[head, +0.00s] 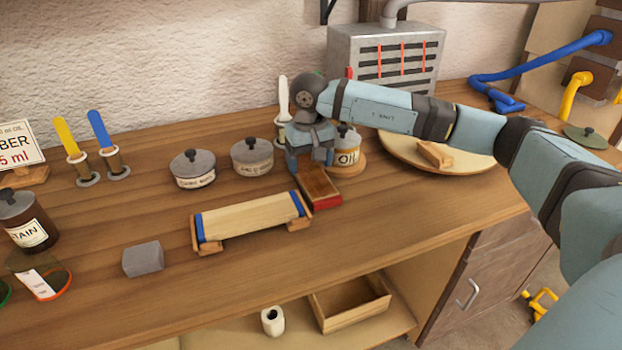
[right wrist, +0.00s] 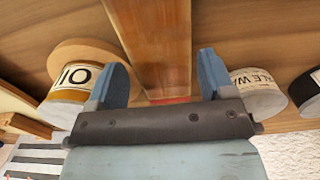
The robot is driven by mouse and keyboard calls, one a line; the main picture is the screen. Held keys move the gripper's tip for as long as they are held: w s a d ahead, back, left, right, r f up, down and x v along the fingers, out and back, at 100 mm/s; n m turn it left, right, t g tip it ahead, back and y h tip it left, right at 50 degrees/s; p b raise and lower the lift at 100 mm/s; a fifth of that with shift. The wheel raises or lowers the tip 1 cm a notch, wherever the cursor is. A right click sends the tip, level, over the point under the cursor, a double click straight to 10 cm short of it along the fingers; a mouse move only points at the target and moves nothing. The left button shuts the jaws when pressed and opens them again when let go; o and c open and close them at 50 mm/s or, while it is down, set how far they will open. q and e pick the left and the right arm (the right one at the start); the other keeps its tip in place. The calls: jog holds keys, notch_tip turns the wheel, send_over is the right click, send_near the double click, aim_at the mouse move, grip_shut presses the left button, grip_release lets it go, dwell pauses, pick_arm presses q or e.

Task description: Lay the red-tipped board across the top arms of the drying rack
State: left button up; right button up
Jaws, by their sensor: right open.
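The red-tipped board (head: 319,184) is brown with red at its near end and lies to the right of a low wooden stand. My right gripper (head: 311,166) is over its far end, open, fingers pointing down. In the right wrist view the board (right wrist: 155,45) runs between the two open fingers (right wrist: 162,78), with a gap on both sides and a bit of red near the palm. I cannot tell how far above it the fingertips are. The low stand (head: 206,247), which looks like the drying rack, carries a pale board (head: 250,216) with blue ends. My left gripper is out of view.
An oil jar (head: 347,158) stands close right of the gripper, two lidded tins (head: 252,158) (head: 194,170) to its left. A round wooden board (head: 399,151) with a small block lies right. A grey block (head: 143,259) sits front left. The front right worktop is clear.

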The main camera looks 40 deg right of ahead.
notch_tip(320, 180, down, 3)
jog(key=shift+r, duration=0.2)
jog(key=c, duration=0.7)
jog(key=shift+r, duration=0.15)
